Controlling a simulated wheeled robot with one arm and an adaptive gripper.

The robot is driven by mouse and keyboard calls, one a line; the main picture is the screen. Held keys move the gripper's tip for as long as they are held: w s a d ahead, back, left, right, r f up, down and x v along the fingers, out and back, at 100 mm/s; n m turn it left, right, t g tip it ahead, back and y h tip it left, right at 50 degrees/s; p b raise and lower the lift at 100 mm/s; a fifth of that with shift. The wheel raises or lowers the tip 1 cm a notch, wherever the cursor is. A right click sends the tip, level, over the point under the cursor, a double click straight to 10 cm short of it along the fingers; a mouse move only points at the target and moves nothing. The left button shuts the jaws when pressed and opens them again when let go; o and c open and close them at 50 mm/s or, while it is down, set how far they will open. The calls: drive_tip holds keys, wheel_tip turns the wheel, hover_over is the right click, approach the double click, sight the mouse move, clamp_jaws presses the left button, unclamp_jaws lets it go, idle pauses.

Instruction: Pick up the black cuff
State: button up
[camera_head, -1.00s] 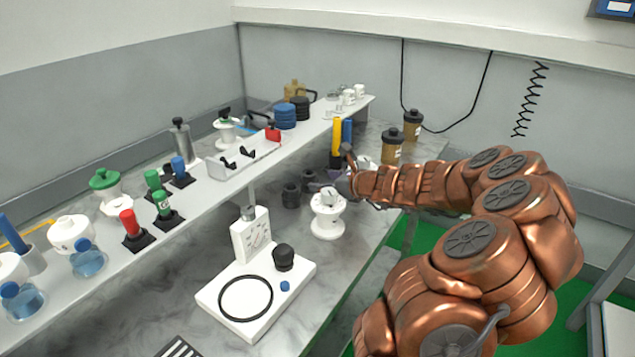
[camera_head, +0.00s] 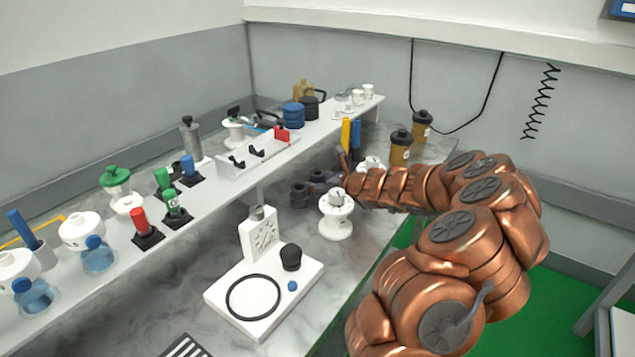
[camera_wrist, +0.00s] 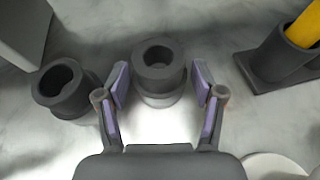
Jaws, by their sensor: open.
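Two black cuffs stand on the marble counter under the shelf. In the wrist view one black cuff (camera_wrist: 158,75) is ahead of my gripper (camera_wrist: 160,82), between its two purple-padded fingers, with gaps on both sides. The other black cuff (camera_wrist: 62,88) stands outside the left finger. In the head view the left cuff (camera_head: 299,194) shows beside my gripper (camera_head: 325,180), and the cuff nearer the fingers is hard to make out. My gripper is open and holds nothing.
A white spool-shaped part (camera_head: 336,216) stands just in front of my gripper. A black holder with a yellow tool (camera_wrist: 285,52) is at the right in the wrist view. The shelf (camera_head: 225,190) runs along the left. A white scale (camera_head: 265,295) stands nearer on the counter.

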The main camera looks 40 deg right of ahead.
drive_tip(key=shift+w+a+f, duration=0.1)
drive_tip(key=shift+w+f, duration=0.15)
drive_tip(key=shift+w, duration=0.4)
drive_tip(key=shift+c, duration=0.4)
drive_tip(key=c, duration=0.9)
